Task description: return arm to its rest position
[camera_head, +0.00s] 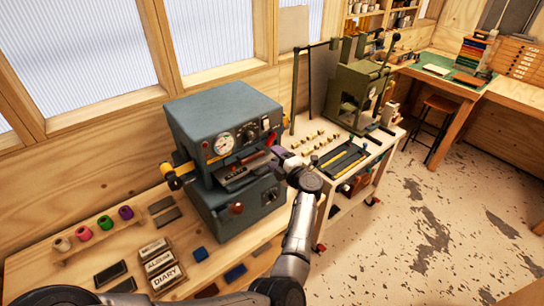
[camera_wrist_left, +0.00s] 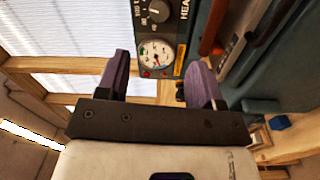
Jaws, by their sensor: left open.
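My left arm (camera_head: 298,235) reaches up from the lower left. Its gripper (camera_head: 280,155) is in front of the blue-grey press (camera_head: 215,108), near its right front edge. In the left wrist view the purple fingers (camera_wrist_left: 158,78) stand apart with nothing between them. The press's dial (camera_wrist_left: 155,54) shows beyond the gap. Foil rolls in white (camera_head: 62,244), pink (camera_head: 84,234), green (camera_head: 105,222) and purple (camera_head: 126,212) stand on a wooden strip at the left of the bench. My right gripper is not in view.
Lettered blocks (camera_head: 162,265) and dark plates lie on the wooden bench (camera_head: 50,282) below the press. A white cart (camera_head: 322,195) with small blocks and a green press (camera_head: 355,90) stands to the right. The floor (camera_head: 440,220) is open.

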